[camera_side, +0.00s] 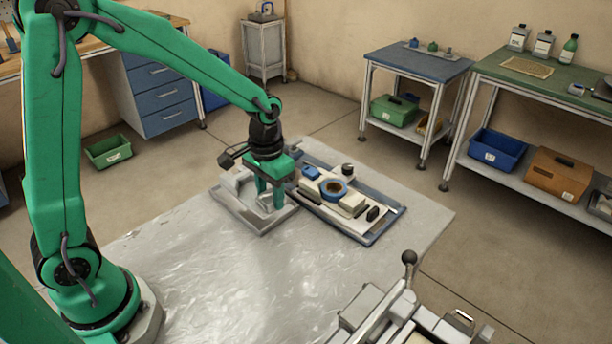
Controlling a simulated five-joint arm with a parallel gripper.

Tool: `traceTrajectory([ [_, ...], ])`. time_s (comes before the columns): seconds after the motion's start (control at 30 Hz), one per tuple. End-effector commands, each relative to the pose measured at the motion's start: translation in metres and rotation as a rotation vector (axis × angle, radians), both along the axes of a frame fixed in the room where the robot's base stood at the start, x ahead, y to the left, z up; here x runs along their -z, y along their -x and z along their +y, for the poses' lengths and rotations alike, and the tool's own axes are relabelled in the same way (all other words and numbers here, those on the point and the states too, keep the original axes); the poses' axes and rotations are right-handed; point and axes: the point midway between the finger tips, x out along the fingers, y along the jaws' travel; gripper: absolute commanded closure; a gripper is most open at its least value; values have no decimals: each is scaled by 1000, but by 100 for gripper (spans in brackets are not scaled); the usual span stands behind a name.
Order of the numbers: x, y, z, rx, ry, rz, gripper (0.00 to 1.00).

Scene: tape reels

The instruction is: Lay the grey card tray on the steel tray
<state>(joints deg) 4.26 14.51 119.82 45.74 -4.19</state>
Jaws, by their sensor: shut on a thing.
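A shallow light grey tray (249,220) lies on the sheet-covered work surface, left of a longer blue-grey tray. My gripper (271,202) points down over its right part, with its green fingers low inside the outline. The fingers are shut on a pale grey piece, which I take for the grey card tray; the fingers and the similar greys hide its edges. I cannot clearly tell where this piece ends and the tray under it begins, nor whether they touch. A pale raised shape (238,182) shows at the light grey tray's left side.
The blue-grey tray (374,236) close on the right holds a blue tape reel (334,187), a blue block (311,172), cream blocks and dark pieces. A metal device with a ball-topped lever (408,258) stands at the front right. The sheet (215,275) in front is clear.

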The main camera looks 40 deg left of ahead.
Motion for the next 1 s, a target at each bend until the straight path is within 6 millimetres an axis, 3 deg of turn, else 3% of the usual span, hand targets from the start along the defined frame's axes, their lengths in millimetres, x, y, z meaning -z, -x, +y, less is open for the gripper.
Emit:
traceTrajectory([
  [0.2,22,-16,32,-3,0,1,88],
  [0.4,35,-26,52,-2,0,0,88],
  [0.77,41,-29,56,1,0,-1,88],
  [1.0,66,-28,56,1,0,2,88],
])
